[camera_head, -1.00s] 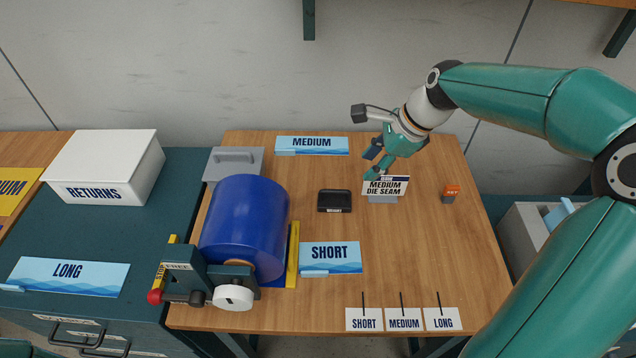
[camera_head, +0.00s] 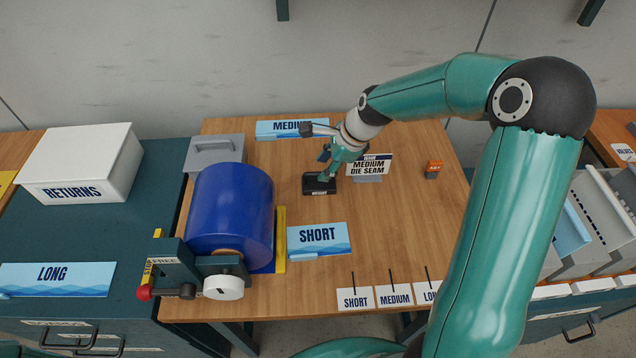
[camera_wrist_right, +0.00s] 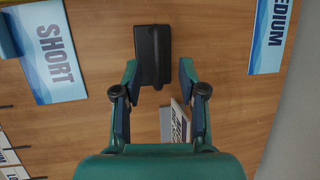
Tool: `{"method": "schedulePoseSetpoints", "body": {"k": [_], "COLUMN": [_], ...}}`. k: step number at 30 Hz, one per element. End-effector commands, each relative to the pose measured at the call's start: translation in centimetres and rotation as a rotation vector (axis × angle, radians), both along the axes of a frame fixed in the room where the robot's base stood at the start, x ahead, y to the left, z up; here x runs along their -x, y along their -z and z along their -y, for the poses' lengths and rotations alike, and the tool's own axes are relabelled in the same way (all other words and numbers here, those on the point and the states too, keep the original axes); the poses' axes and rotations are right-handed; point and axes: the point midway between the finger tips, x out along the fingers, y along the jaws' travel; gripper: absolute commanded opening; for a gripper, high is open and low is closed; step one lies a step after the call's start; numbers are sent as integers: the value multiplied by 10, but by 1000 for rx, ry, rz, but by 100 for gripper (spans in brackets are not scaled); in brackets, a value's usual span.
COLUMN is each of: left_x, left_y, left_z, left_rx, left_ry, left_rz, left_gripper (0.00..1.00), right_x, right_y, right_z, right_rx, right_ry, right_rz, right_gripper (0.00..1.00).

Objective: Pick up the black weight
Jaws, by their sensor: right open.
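The black weight (camera_head: 319,187) is a small dark block with a raised bar on top, lying on the wooden table. In the right wrist view the weight (camera_wrist_right: 153,55) sits ahead of and between the two fingers. My right gripper (camera_head: 326,167) is above the weight's back edge and partly covers it in the head view. In the right wrist view its fingers (camera_wrist_right: 158,75) are spread apart with nothing between them but the near part of the weight below; I cannot tell how high they are. My left gripper is not in view.
The short card (camera_head: 319,238) lies in front. An orange-topped block (camera_head: 433,168) is further right.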

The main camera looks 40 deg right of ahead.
Motion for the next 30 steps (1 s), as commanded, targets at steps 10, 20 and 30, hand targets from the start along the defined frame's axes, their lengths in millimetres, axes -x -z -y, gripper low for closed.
{"method": "schedulePoseSetpoints", "body": {"k": [10, 20, 30], "left_x": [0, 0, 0], "left_y": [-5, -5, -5], "left_z": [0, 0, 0], "left_rx": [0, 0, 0], "left_ry": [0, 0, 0], "left_rz": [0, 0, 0], "left_gripper": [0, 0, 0], "right_x": [-12, -12, -12], "right_y": [38, 39, 38], "right_z": [-11, -10, -10], "right_rx": [0, 0, 1], "right_ry": [0, 1, 3], "right_rz": [-2, -1, -1], "right_gripper": [41, 25, 0]}}
